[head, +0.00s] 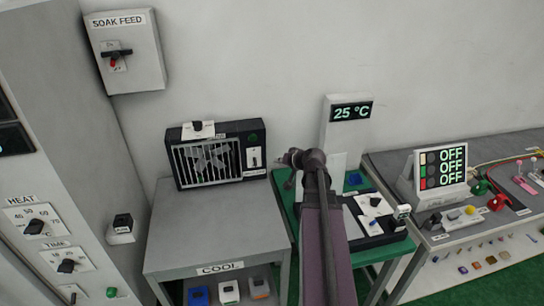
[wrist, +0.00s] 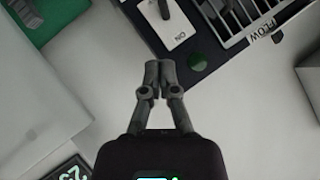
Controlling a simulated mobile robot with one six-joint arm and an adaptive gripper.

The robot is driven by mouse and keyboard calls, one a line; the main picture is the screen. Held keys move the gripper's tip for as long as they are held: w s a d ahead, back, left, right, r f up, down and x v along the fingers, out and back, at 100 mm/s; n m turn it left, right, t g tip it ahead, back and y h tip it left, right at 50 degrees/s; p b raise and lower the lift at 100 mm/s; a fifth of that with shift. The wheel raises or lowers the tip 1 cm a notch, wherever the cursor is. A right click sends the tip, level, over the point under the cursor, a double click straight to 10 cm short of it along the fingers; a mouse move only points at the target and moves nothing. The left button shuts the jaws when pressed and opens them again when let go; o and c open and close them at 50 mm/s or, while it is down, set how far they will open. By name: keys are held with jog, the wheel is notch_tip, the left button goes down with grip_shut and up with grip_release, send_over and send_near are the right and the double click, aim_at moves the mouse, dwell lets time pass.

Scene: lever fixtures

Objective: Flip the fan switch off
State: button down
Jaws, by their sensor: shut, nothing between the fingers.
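The fan (head: 212,160) is a black box with a white grille, standing on the grey COOL table against the wall. Its white switch plate (head: 254,158) with a small dark lever is on the right of its front. In the wrist view the plate (wrist: 178,36) shows the word ON, and the dark lever (wrist: 164,10) is partly cut off at the top edge; I cannot tell its setting. My gripper (wrist: 153,66) is shut and empty, its tips just short of the plate in the picture. In the head view my gripper (head: 290,158) is right of the fan.
A dark green round lamp (wrist: 198,60) is beside the plate. A 25 °C display post (head: 350,112) and a green table (head: 283,205) stand to the right. The COOL table's top (head: 205,225) is clear in front of the fan. A SOAK FEED box (head: 127,60) hangs upper left.

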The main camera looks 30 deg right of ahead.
jog(key=shift+s+r, duration=0.2)
jog(key=shift+s, duration=0.55)
jog(key=s+a+f+n+g+y, duration=0.1)
jog(key=a+f+n+g, duration=0.15)
jog(key=a, duration=0.65)
jog(key=a+f+n+g+y, duration=0.1)
jog(key=a+f+n+g, duration=0.15)
jog(key=a, duration=0.65)
jog(key=s+a+f+n+g+h, duration=0.1)
jog(key=s+a+f+g+h, duration=0.2)
jog(key=a, duration=1.1)
jog(key=s+f+g, duration=0.1)
jog(key=s+g, duration=0.2)
jog(key=s, duration=0.3)
jog(key=shift+s+n+g, duration=0.3)
jog(key=shift+n+g, duration=0.1)
jog(key=shift+a, duration=0.1)
